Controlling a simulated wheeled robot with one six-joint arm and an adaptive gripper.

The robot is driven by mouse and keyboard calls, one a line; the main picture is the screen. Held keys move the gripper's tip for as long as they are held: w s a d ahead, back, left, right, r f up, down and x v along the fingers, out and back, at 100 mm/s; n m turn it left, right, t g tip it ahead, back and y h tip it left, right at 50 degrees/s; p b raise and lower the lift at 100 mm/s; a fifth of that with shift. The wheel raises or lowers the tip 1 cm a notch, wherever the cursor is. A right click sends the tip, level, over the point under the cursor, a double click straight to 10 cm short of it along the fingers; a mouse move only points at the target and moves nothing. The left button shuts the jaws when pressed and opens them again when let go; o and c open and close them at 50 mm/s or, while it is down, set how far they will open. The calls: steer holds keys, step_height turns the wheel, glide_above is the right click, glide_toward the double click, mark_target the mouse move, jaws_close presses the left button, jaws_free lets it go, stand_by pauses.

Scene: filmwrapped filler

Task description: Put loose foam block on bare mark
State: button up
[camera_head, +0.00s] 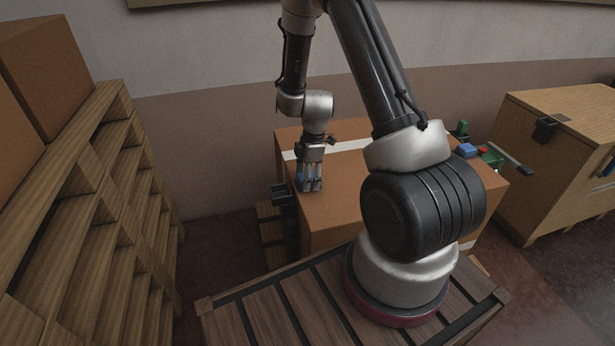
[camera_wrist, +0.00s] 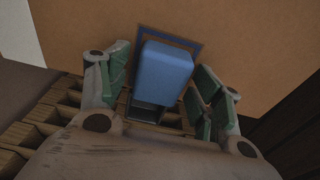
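A blue foam block (camera_wrist: 164,74) lies between the fingers of my gripper (camera_wrist: 165,82) in the wrist view. A dark blue square outline, the mark (camera_wrist: 180,40), shows on the cardboard just behind and beside the block. The block overlaps the outline in this view; I cannot tell whether it rests on the surface or is slightly above it. My fingers stand apart on either side of the block, with narrow gaps visible. In the head view my gripper (camera_head: 311,186) points down over the left part of the large cardboard box (camera_head: 345,185), with some blue showing at the fingertips.
A white tape strip (camera_head: 355,146) crosses the box top. A dark holder (camera_head: 283,195) is at the box's left side. Small coloured blocks, including a blue one (camera_head: 466,150), sit at its right end. Wooden racking (camera_head: 110,200) stands left; a wooden crate (camera_head: 560,150) stands right.

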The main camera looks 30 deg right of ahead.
steer(key=shift+r, duration=0.1)
steer(key=s+r+m+t, duration=0.1)
steer(key=s+r+m, duration=0.2)
steer(key=r, duration=1)
steer(key=s+r+m+t, duration=0.1)
steer(key=s+r+m, duration=0.15)
steer(key=r, duration=1.05)
steer(key=s+r+m+t, duration=0.1)
steer(key=s+r+m, duration=0.4)
steer(key=s, duration=0.4)
steer(key=s+d+r+m+t+h, duration=0.1)
steer(key=s+r+m, duration=0.4)
steer(key=s, duration=0.4)
steer(key=shift+s+d+r, duration=0.2)
steer(key=shift+s+r, duration=0.1)
steer(key=shift+r, duration=0.05)
